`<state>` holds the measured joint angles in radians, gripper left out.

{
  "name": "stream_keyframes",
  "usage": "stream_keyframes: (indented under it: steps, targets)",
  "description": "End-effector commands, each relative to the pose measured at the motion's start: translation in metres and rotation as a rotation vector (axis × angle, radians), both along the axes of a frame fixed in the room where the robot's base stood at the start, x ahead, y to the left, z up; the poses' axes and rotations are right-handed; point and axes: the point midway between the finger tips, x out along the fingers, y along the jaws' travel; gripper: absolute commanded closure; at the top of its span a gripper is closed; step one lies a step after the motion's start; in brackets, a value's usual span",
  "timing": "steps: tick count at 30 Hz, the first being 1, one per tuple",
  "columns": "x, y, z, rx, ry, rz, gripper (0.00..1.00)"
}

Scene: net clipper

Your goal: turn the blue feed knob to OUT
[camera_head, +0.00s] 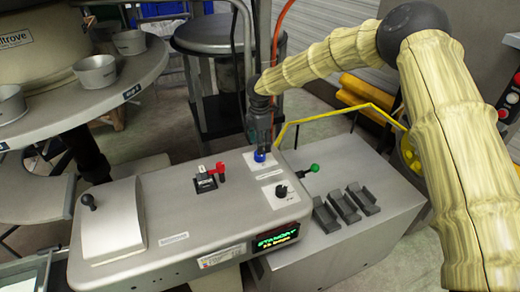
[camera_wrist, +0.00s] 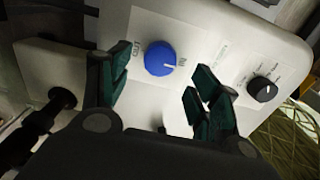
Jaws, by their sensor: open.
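The blue feed knob (camera_wrist: 160,57) sits on a pale label plate on the machine's top. Its small white pointer mark is at its right side, toward the short right-hand label, which seems to read IN. The left-hand label seems to read OUT. In the head view the knob (camera_head: 260,155) shows just below my gripper (camera_head: 261,130). In the wrist view my gripper (camera_wrist: 160,78) is open, its dark green fingers spread to the left and right of the knob. Nothing is between the fingers except the view of the knob; I cannot tell their exact height above it.
A black knob (camera_head: 281,191) sits nearby on the panel, with a green-tipped lever (camera_head: 313,168) beyond. A red switch (camera_head: 218,171) stands left of the blue knob. A lit display (camera_head: 276,238) reads STANDBY. A black-knobbed lever (camera_head: 88,202) is at far left.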

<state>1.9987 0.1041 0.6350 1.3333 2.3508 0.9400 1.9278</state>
Motion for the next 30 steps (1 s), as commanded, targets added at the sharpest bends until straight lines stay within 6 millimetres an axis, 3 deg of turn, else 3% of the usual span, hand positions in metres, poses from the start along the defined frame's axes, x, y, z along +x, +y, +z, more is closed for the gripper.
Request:
stream_keyframes:
  steps: [9, 23, 30]
  targets:
    - [0.000, 0.000, -0.040, 0.000, 0.001, 0.001, 0.38]
    - [0.000, 0.000, -0.050, -0.001, -0.001, 0.001, 0.38]
    - [0.000, 0.000, -0.050, -0.001, -0.001, 0.001, 0.81]
